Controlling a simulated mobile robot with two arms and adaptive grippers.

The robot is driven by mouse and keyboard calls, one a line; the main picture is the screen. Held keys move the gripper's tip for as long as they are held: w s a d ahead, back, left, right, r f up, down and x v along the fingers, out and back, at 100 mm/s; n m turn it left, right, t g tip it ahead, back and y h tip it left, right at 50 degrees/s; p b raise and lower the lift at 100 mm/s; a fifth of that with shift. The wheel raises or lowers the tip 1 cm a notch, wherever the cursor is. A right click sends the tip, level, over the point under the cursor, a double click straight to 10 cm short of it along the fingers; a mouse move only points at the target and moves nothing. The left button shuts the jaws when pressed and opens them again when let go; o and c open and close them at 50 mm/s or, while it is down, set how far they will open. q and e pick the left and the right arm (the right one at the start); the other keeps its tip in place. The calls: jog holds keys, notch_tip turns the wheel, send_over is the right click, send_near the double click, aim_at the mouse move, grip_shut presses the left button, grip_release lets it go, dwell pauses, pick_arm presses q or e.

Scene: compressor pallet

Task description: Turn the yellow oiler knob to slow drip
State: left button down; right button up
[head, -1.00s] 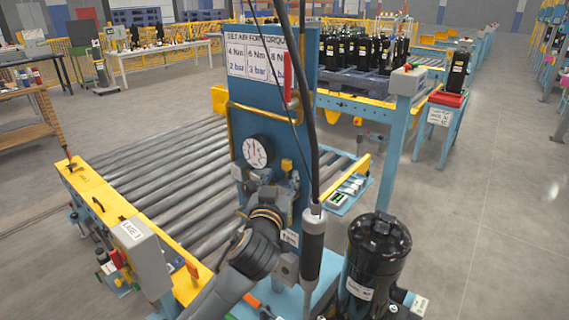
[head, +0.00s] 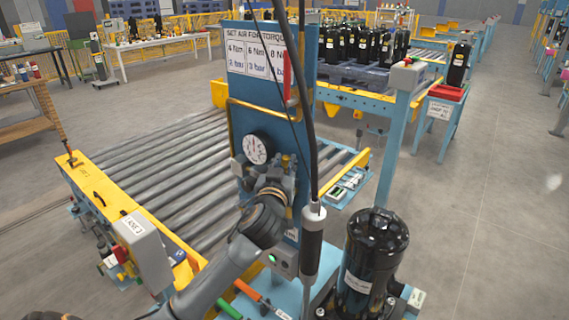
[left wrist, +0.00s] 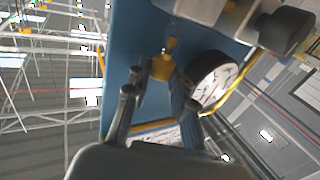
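The yellow oiler knob (left wrist: 162,68) shows in the left wrist view on the blue panel (left wrist: 120,70), beside the white round gauge (left wrist: 212,80). My left gripper (left wrist: 161,80) is open, with a fingertip on either side of the knob; I cannot tell whether they touch it. In the head view my left gripper (head: 274,174) is up against the panel's fittings, right of and below the gauge (head: 256,149), and largely hides the knob. My right gripper is not in view.
A hanging grey tool (head: 312,240) on a black cable is just right of my left arm. A black compressor (head: 372,262) stands at the lower right. A torque sign (head: 255,58) tops the panel. A roller conveyor (head: 170,165) lies behind, left of the panel.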

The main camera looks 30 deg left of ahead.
pick_arm(q)
jog(key=shift+a+m+h, duration=0.1)
jog(key=shift+m+h, duration=0.2)
jog(key=shift+h, duration=0.1)
jog(key=m+h+p, duration=0.1)
jog(key=m+h, duration=0.1)
jog(key=h, duration=0.1)
jog(key=a+m+t+h+p, duration=0.1)
jog(key=m+h+p, duration=0.1)
jog(key=h, duration=0.1)
jog(key=shift+s+r, duration=0.1)
jog(key=shift+r, duration=0.05)
jog(key=shift+a+m+h+p, duration=0.15)
jog(key=shift+m+h+p, duration=0.2)
jog(key=shift+m+h, duration=0.6)
jog(key=shift+a+m+h+p, duration=0.1)
jog(key=shift+m+h+p, duration=0.35)
jog(key=shift+h, duration=1.2)
jog(key=c, duration=1.1)
grip_release()
jog(key=shift+c, duration=0.2)
jog(key=shift+d, duration=0.15)
